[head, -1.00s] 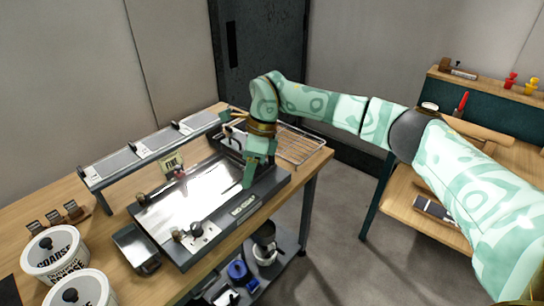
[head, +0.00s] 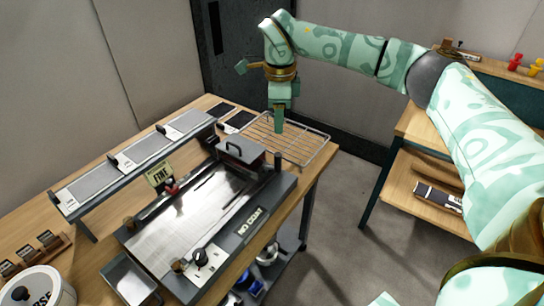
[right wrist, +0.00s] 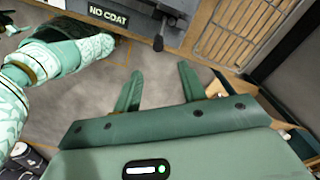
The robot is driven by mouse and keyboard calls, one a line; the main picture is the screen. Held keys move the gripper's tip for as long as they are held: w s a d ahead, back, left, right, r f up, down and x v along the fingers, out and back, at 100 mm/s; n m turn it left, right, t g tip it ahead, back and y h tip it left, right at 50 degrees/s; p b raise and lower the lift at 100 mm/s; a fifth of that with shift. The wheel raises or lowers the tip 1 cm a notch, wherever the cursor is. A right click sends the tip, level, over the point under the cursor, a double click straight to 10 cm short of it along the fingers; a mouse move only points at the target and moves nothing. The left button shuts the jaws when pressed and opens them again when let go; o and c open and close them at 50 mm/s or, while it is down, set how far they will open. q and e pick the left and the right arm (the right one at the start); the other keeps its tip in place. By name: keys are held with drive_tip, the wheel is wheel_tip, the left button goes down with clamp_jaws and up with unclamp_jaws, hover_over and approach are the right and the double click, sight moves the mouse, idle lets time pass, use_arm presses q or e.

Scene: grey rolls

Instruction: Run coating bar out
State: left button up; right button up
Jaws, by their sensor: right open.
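The dark carriage with a looped handle (head: 240,152) sits across the far end of the coater's shiny bed (head: 165,225); I cannot make out the coating bar itself. The coater's front edge carries a "NO COAT" label (head: 251,221), which also shows in the right wrist view (right wrist: 108,15). My right gripper (head: 279,118) points down, to the right of the carriage and in front of the wire rack, apart from the handle. In the right wrist view my right gripper (right wrist: 160,86) has its two fingers spread with nothing between them.
The wire rack (head: 300,143) lies at the table's far right. A raised shelf of grey panels (head: 135,155) runs along the left, with a "FINE" tag (head: 159,174) beside it. A white tub (head: 38,288) stands at the lower left. Open floor (head: 335,225) lies right of the table.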

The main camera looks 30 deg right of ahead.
drive_tip(key=b, duration=0.2)
approach(278, 168)
drive_tip(key=shift+w+d, duration=0.3)
drive_tip(key=shift+d, duration=0.1)
wheel_tip(278, 168, down, 9)
drive_tip(key=shift+w+f+b, duration=0.1)
drive_tip(key=shift+b, duration=0.8)
use_arm(q)
drive_tip(key=f, duration=0.1)
drive_tip(key=s+f, duration=0.2)
drive_tip(key=f, duration=0.1)
drive_tip(key=shift+a+r, duration=0.1)
use_arm(e)
clamp_jaws()
